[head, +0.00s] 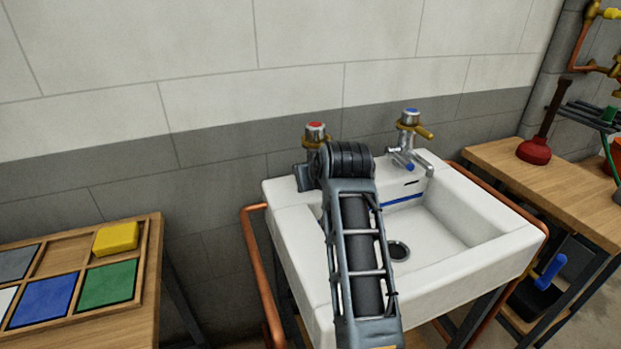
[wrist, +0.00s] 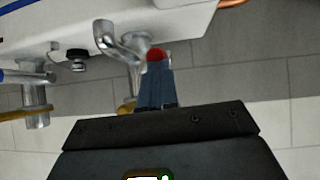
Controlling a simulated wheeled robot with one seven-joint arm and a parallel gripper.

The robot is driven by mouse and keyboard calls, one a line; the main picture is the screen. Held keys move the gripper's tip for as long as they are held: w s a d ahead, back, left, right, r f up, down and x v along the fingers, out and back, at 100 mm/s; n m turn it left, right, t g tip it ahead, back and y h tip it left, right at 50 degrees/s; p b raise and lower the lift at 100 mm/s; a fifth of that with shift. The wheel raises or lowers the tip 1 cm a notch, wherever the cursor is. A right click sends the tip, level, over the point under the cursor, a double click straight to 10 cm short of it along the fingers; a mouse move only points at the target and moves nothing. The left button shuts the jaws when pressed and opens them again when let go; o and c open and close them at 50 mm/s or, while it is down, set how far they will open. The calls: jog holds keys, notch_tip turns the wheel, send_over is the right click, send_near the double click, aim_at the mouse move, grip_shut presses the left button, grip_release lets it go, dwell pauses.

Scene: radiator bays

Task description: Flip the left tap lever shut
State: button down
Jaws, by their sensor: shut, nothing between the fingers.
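The left tap (head: 315,133), with a red-marked top, stands at the sink's back left, its lower part hidden behind my arm. In the wrist view, its chrome spout and body (wrist: 122,48) show just left of my fingers, with a bit of brass beside the gripper. My gripper (wrist: 157,66) is shut and empty. Its fingertips are at a round red end, apparently on the tap's lever (wrist: 156,54); I cannot tell whether they touch. The head view mostly hides the gripper. The right tap (head: 409,135) has a blue-marked top and a brass part pointing right.
The white sink (head: 465,215) has an open basin and a copper rail (head: 262,265) at its left. A wooden bench with a tray (head: 148,250) stands left. A bench with a red plunger (head: 535,150) stands right. The tiled wall is close behind the taps.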

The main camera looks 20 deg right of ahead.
jog(key=shift+s+f+t+b, duration=0.2)
jog(key=shift+f+t+b, duration=0.4)
jog(key=shift+f+b, duration=0.15)
jog(key=shift+r, duration=0.15)
